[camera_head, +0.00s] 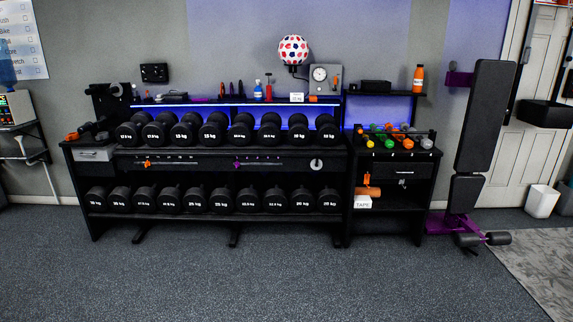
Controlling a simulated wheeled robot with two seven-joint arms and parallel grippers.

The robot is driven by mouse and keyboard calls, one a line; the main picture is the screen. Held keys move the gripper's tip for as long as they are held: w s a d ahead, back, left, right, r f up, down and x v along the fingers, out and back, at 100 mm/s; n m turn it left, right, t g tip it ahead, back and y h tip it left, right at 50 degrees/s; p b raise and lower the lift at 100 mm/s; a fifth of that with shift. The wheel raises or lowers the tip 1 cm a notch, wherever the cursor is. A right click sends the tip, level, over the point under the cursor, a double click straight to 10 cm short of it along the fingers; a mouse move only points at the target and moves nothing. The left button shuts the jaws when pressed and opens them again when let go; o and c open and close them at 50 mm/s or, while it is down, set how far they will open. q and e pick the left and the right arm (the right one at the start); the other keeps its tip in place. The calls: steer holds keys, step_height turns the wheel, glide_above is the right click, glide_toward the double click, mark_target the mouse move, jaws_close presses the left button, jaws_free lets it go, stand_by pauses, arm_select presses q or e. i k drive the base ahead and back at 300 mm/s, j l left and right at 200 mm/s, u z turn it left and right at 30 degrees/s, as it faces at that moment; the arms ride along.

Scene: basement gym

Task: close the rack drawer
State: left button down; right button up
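A dark dumbbell rack (230,169) stands against the back wall in the camera_head view. At its left end, under the top, is a small grey drawer front (95,155) with a dark handle. The right-hand cabinet has a black drawer (402,171) with a light handle, below the small coloured dumbbells. At this distance I cannot tell how far either drawer stands out. Neither of my grippers is in view.
Several black dumbbells (186,200) fill two tiers. A white box marked TAPE (362,202) sits on the right cabinet's shelf. An upright bench (484,120) on a purple base stands right of it. The dark floor (230,285) in front is clear.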

mark_target(378, 167)
steer(key=i+z, duration=0.1)
steer(key=i, duration=0.95)
steer(key=i+j+z, duration=0.15)
steer(key=i, duration=0.85)
steer(key=i+l+z, duration=0.1)
steer(key=i+z, duration=0.7)
steer(key=i, duration=0.15)
steer(key=i+j+z, duration=0.2)
steer(key=i+z, duration=0.2)
